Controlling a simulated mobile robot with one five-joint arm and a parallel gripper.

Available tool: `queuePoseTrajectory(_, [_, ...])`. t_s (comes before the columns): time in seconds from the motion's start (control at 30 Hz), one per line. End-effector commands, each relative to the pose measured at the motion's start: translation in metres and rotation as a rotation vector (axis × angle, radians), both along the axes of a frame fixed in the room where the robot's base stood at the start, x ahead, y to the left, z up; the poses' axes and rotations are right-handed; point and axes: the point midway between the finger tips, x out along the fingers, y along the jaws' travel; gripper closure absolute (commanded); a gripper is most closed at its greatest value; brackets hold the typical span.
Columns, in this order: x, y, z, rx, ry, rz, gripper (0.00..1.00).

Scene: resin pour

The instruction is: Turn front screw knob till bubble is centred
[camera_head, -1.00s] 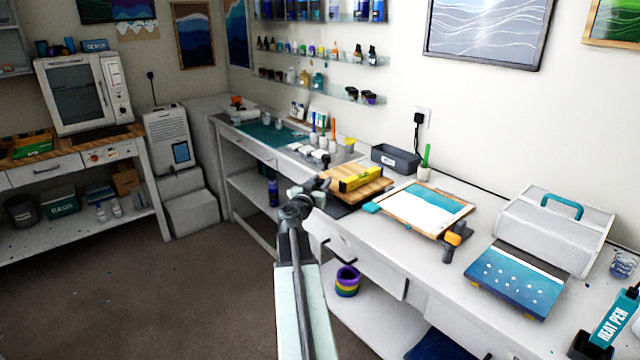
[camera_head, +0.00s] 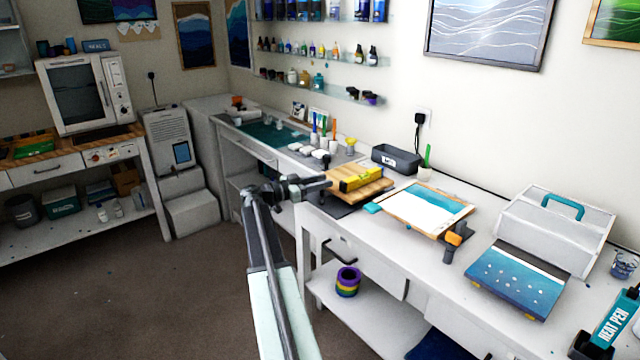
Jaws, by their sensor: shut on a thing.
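A yellow spirit level (camera_head: 361,178) lies on a wooden board (camera_head: 378,190), which stands over a dark mat (camera_head: 345,210) on the white bench. The bubble is too small to make out. My gripper (camera_head: 325,182) is at the left front corner of the board, level with its edge. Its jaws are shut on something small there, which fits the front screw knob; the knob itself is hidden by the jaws. A dark upright knob (camera_head: 326,160) shows at the board's back left.
A framed white and teal panel (camera_head: 428,208) with an orange-tipped clamp (camera_head: 453,240) is to the right. A grey bin (camera_head: 397,159) stands behind. Cups with sticks (camera_head: 323,140) stand at the back left. The floor before the bench is clear.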

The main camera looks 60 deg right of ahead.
Motion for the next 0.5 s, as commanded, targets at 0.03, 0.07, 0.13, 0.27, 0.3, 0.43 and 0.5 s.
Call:
queuePoseTrajectory(0.03, [0.0068,0.0002,-0.0019,0.004,-0.005,0.002,1.00])
queuePoseTrajectory(0.07, [0.0066,0.0003,-0.0019,0.004,-0.005,-0.004,1.00])
queuePoseTrajectory(0.13, [0.0061,0.0007,-0.0019,0.004,-0.005,-0.015,1.00])
queuePoseTrajectory(0.27, [0.0058,0.0009,-0.0019,0.004,-0.005,-0.024,1.00])
queuePoseTrajectory(0.3, [0.0057,0.0010,-0.0019,0.004,-0.005,-0.025,1.00])
queuePoseTrajectory(0.43, [0.0052,0.0010,-0.0018,0.004,-0.005,-0.025,1.00])
queuePoseTrajectory(0.5, [0.0052,0.0009,-0.0018,0.004,-0.005,-0.025,1.00])
